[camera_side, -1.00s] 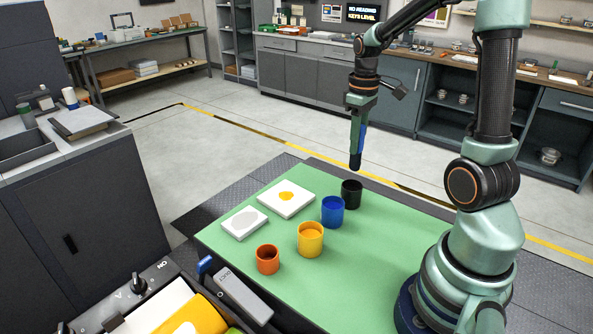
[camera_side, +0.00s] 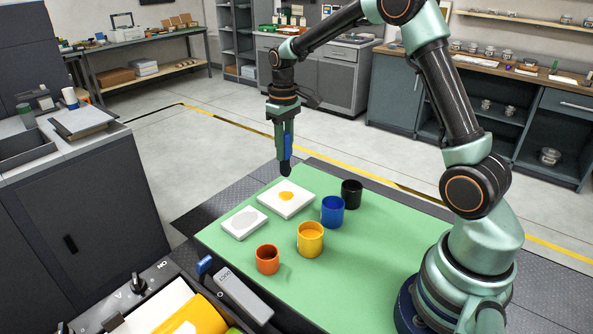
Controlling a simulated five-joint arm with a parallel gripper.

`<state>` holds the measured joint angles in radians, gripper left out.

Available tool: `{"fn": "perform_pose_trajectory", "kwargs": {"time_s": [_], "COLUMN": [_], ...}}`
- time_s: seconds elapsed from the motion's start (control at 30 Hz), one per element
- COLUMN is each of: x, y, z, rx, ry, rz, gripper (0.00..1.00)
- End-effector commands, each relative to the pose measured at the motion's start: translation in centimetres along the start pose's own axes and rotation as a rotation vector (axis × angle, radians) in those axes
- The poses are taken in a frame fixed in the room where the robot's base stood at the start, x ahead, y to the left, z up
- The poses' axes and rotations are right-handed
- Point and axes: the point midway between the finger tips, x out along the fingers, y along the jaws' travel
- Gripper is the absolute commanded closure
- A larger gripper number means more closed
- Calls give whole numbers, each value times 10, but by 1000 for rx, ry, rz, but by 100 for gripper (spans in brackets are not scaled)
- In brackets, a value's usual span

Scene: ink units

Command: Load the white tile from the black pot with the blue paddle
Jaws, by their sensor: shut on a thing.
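My gripper (camera_side: 283,135) is shut on the blue paddle (camera_side: 288,145), which hangs down with a dark tip (camera_side: 285,169). The tip shows just above the far corner of a white tile (camera_side: 299,208) with a yellow-orange spot; I cannot tell its exact height over it. A second white tile (camera_side: 231,230) with a grey round area lies nearer the front left. The black pot (camera_side: 352,195) stands upright at the back of the green mat, right of the paddle. Its inside looks dark, and its contents cannot be made out.
A blue pot (camera_side: 332,213), a yellow pot (camera_side: 310,240) and an orange pot (camera_side: 267,260) stand in a row toward the front on the green mat (camera_side: 350,285). A grey box (camera_side: 243,297) lies at the mat's front left edge. The mat's right side is mostly clear.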

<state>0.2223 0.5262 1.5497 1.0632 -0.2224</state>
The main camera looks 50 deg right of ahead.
Motion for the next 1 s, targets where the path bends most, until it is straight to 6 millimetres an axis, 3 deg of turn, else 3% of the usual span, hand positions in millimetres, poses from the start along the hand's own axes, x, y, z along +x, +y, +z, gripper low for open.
{"fn": "perform_pose_trajectory", "kwargs": {"time_s": [0.5, 1.0], "x": [49, 53], "y": [0, 0], "z": [1, 1], "rx": [-1, -1], "ry": [-2, -2], "rz": [-1, 0], "gripper": [100, 100]}}
